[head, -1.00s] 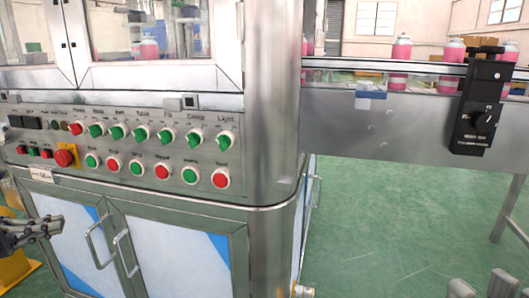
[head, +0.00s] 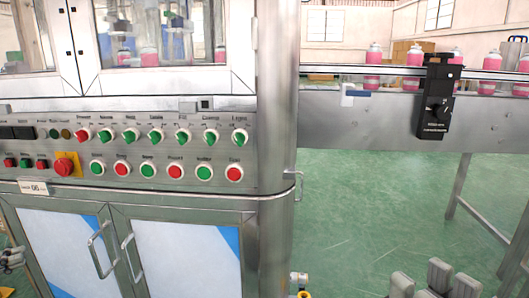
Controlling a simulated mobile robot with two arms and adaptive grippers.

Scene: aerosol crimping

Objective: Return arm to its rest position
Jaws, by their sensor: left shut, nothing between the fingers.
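My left gripper (head: 11,260) shows at the left edge in the head view, partly cut off by the frame. It is shut and empty, in front of the machine's lower cabinet and below the control panel. It appears apart from the panel. Grey parts of what looks like my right gripper (head: 428,281) show at the bottom right, cut off by the frame; whether it is open or shut cannot be told. The control panel (head: 215,150) carries rows of green and red knobs and buttons, with a red emergency stop (head: 66,166) on a yellow plate at its left.
Cabinet doors (head: 190,262) with metal handles lie below the panel. A conveyor (head: 350,122) on the right carries several pink bottles (head: 414,56) and a black control box (head: 436,100). The green floor (head: 350,205) below the conveyor is largely clear.

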